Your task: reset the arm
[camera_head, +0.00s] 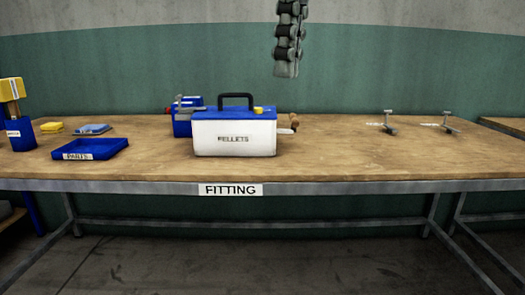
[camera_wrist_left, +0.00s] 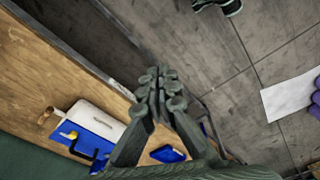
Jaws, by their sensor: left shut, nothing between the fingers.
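The wooden FITTING bench (camera_head: 340,160) spans the head view and also shows in the wrist view (camera_wrist_left: 40,65).
On the bench stand a blue PARTS tray (camera_head: 90,149), a yellow block (camera_head: 52,127), a blue container (camera_head: 20,135) at the left edge, and two small metal pieces (camera_head: 389,122) (camera_head: 447,122) at the right. The bench's front right is clear.

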